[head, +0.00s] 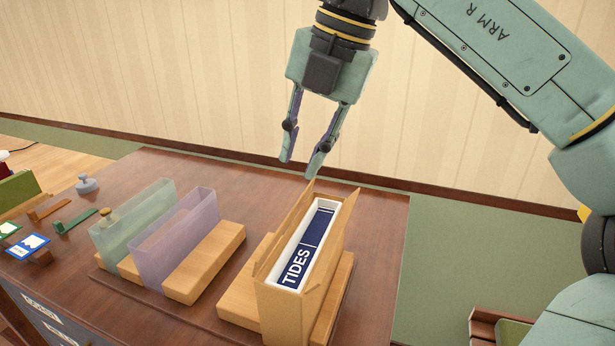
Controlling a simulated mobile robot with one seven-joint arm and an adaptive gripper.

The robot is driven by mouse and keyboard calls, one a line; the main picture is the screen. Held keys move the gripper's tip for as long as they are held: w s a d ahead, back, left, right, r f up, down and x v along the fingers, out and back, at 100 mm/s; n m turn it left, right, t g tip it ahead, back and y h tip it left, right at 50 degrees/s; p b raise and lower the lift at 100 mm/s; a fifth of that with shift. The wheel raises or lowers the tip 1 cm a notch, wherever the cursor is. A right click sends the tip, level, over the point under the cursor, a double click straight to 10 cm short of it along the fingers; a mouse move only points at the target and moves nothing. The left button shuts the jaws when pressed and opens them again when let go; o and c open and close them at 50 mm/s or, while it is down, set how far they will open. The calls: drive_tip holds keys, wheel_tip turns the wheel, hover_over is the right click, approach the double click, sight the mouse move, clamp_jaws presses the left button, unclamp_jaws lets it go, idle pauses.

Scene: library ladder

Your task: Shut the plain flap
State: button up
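A tan cardboard box (292,314) stands upright between wooden blocks at the right of the table. Its top is open. Inside sits a white-edged insert with a navy panel (307,250) lettered "TIDES". A long plain tan flap (280,238) stands raised along the box's left side. Another tan flap edge (347,203) stands up at the far right corner; I cannot tell whether it bears a mark. My gripper (302,168) hangs above and just behind the box's far end. Its fingers point down, apart from each other, with nothing between them, and appear clear of the flaps.
Left of the box stand a clear purple sleeve (180,240) and a clear green sleeve (130,225) beside wooden blocks (207,262). Small stamps and cards lie further left. The wooden table (375,230) is bare to the box's right, up to its edge. A wall rises behind.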

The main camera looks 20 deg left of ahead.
sight(291, 211)
drive_tip(key=x, duration=0.3)
drive_tip(key=p+x, duration=0.1)
drive_tip(key=x, duration=0.2)
drive_tip(key=d+p+x, duration=0.1)
drive_tip(key=x, duration=0.3)
drive_tip(key=shift+w+a+f, duration=0.1)
drive_tip(key=shift+w+f, duration=0.15)
drive_tip(key=shift+w, duration=0.1)
clamp_jaws()
